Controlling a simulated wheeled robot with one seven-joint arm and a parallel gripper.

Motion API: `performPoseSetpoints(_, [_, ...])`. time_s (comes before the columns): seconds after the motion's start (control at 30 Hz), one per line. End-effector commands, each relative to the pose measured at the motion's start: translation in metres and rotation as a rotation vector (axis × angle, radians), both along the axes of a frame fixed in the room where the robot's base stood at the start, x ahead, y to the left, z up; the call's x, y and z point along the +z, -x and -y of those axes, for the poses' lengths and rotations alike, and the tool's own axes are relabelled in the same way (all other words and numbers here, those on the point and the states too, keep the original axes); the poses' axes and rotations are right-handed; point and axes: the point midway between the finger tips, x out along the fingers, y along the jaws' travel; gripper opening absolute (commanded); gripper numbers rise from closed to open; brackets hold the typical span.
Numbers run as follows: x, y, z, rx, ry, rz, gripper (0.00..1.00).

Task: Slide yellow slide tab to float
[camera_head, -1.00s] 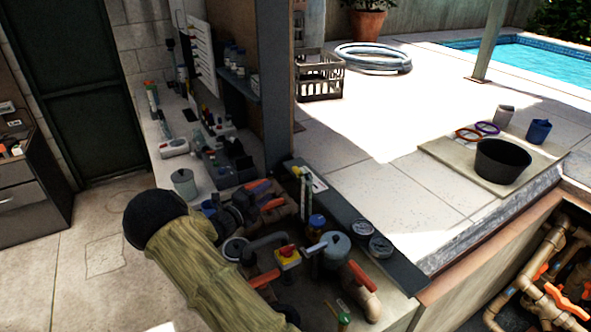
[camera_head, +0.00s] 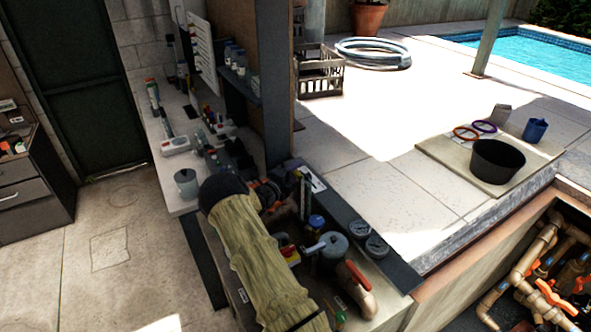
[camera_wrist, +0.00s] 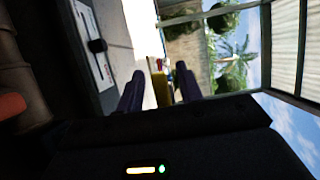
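In the wrist view my gripper (camera_wrist: 158,88) shows two dark fingers standing apart, with a clear gap between them. A narrow yellow piece (camera_wrist: 158,80) shows in that gap, partly hidden by the fingers. I cannot tell whether it is the slide tab, how far off it is, or whether a finger touches it. A white label strip (camera_wrist: 92,40) lies left of the fingers, with a small dark piece across it. No float marking is readable.
A dark post (camera_head: 274,90) rises beyond. Open floor (camera_head: 110,260) lies left.

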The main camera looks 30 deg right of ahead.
Motion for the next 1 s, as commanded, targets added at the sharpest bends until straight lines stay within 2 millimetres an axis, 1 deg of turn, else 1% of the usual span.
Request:
performPoseSetpoints(0.27, [-0.001,0.0,0.001,0.0,0.0,0.0,0.36])
performPoseSetpoints(0.3, [-0.001,0.0,0.001,0.0,0.0,0.0,0.28])
performPoseSetpoints(0.37, [-0.001,0.0,0.001,0.0,0.0,0.0,0.17])
performPoseSetpoints(0.4, [0.0,0.0,0.001,0.0,0.0,0.0,0.09])
performPoseSetpoints(0.43, [0.0,0.0,0.001,0.0,0.0,0.0,0.03])
performPoseSetpoints(0.47, [0.0,0.0,0.001,0.0,0.0,0.0,0.0])
performPoseSetpoints(0.67, [-0.001,0.0,0.001,0.0,0.0,0.0,0.0])
performPoseSetpoints(0.77, [-0.007,0.0,0.001,0.0,0.0,-0.001,0.0])
performPoseSetpoints(0.87, [-0.018,0.0,0.001,0.0,0.001,-0.002,0.0])
performPoseSetpoints(1.0, [-0.039,0.0,0.001,0.0,0.001,-0.002,0.0])
